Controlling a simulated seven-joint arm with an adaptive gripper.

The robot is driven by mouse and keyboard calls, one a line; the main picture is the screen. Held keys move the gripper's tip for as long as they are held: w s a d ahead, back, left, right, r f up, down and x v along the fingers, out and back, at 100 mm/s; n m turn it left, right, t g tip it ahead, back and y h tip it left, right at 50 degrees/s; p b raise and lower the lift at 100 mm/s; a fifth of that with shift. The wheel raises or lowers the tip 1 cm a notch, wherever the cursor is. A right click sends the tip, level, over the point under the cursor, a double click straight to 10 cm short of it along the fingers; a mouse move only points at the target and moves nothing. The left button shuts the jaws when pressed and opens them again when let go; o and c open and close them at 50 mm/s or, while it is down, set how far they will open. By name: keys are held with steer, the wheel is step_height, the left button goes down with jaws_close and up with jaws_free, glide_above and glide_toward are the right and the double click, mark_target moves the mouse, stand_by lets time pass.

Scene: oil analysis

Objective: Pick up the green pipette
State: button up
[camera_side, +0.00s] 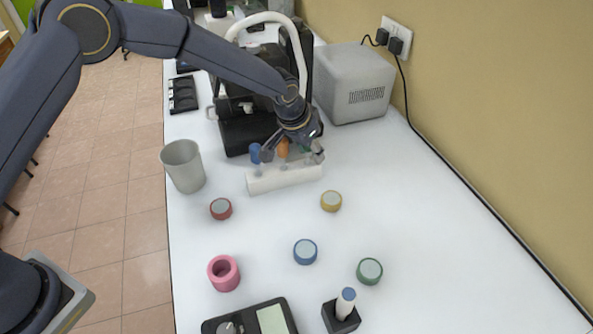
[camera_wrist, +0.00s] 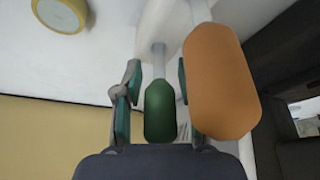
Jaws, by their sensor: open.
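The green pipette (camera_wrist: 166,108) stands between the two fingers of my gripper (camera_wrist: 157,85) in the wrist view. The fingers are open, one on each side of it, and a gap shows at least on the left side. An orange pipette (camera_wrist: 222,80) is close on the right, beside the right finger. In the side view, my gripper (camera_side: 300,150) is at the right end of the white pipette rack (camera_side: 285,180). The orange pipette (camera_side: 283,149) and a blue pipette (camera_side: 255,153) stand in the rack. The green pipette is mostly hidden there behind my gripper.
A black machine (camera_side: 245,135) stands right behind the rack, with a grey box (camera_side: 352,85) to its right. A grey cup (camera_side: 183,166) is at the left. Red (camera_side: 221,209), yellow (camera_side: 331,201), blue (camera_side: 305,252) and green (camera_side: 369,271) round caps lie in front on open table.

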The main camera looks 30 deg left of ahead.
steer(key=shift+c, duration=0.3)
steer(key=c, duration=0.6)
